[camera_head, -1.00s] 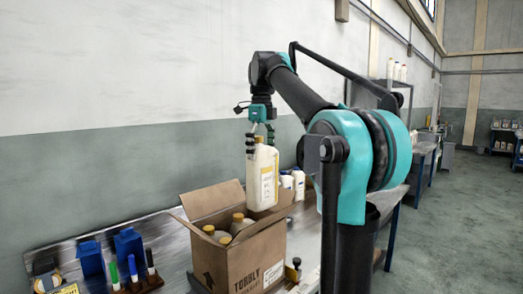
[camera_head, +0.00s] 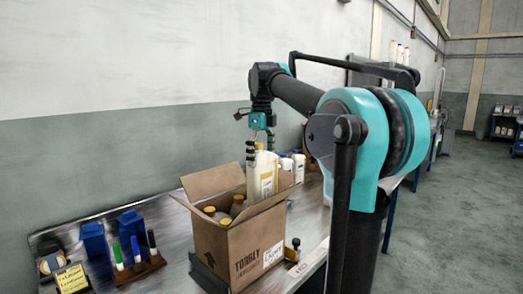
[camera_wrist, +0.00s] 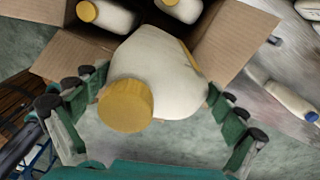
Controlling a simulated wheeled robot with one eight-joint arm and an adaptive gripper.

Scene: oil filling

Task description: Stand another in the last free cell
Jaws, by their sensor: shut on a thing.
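A cream bottle with a yellow cap and a label (camera_head: 262,176) is in my gripper (camera_head: 260,143), upright, its lower part inside the open cardboard box (camera_head: 246,247). In the wrist view my gripper (camera_wrist: 148,118) has a finger on either side of the bottle (camera_wrist: 168,72), whose yellow cap (camera_wrist: 126,105) faces the camera. Several yellow-capped bottles (camera_head: 223,218) stand in the box to the left of the held one. Two of them show at the top of the wrist view (camera_wrist: 108,15). The bottom of the held bottle and the cell under it are hidden.
The box flaps (camera_wrist: 243,35) stand out around the opening, close to the held bottle. White bottles (camera_head: 298,165) stand behind the box on the bench. Blue holders (camera_head: 94,240) and a marker rack (camera_head: 138,268) are at the left.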

